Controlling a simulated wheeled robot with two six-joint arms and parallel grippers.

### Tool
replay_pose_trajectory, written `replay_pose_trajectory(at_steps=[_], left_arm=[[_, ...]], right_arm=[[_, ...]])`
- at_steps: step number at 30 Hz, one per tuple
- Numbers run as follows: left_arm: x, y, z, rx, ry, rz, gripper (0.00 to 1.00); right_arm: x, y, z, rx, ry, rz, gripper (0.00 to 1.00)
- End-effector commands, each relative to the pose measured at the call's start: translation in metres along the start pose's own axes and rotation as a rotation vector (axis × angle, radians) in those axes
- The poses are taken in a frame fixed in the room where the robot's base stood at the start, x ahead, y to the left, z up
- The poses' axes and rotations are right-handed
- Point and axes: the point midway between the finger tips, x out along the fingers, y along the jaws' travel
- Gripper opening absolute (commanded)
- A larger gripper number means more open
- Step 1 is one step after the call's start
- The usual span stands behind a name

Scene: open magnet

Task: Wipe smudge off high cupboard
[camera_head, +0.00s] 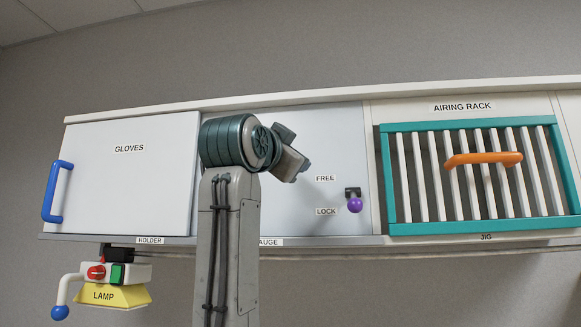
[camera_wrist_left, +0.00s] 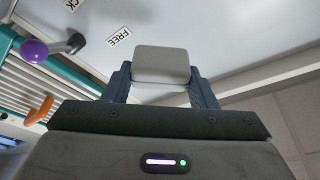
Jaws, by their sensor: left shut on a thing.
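The high cupboard has a pale middle panel (camera_head: 335,140) with FREE and LOCK labels and a purple-knobbed latch (camera_head: 354,204). My left arm rises in front of this panel, and my left gripper (camera_head: 291,158) is at its upper middle. In the left wrist view, its two dark fingers are shut on a light grey block (camera_wrist_left: 161,64). The block is close to the pale panel; I cannot tell whether they touch. The purple knob also shows there (camera_wrist_left: 34,52). I see no smudge; my arm and the block hide part of the panel. My right gripper is not in view.
A GLOVES door (camera_head: 128,185) with a blue handle (camera_head: 56,192) is on the left. The teal airing rack (camera_head: 391,180) with an orange handle (camera_head: 483,159) is on the right. A yellow lamp (camera_head: 112,295) hangs below left. Bare wall is above.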

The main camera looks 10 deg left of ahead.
Motion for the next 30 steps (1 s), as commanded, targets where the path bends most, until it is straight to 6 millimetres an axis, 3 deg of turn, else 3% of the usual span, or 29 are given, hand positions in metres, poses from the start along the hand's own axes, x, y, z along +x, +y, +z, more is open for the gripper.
replay_pose_trajectory(at_steps=[12,22,30], left_arm=[[-0.004,0.0,-0.001,0.0,0.0,0.0,0.34],[-0.029,0.001,-0.008,0.001,0.002,-0.001,0.34],[-0.032,0.0,-0.011,0.0,0.0,0.0,0.34]], right_arm=[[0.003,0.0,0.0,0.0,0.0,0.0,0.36],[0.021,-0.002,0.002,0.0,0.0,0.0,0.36],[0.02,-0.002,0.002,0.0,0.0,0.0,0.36]])
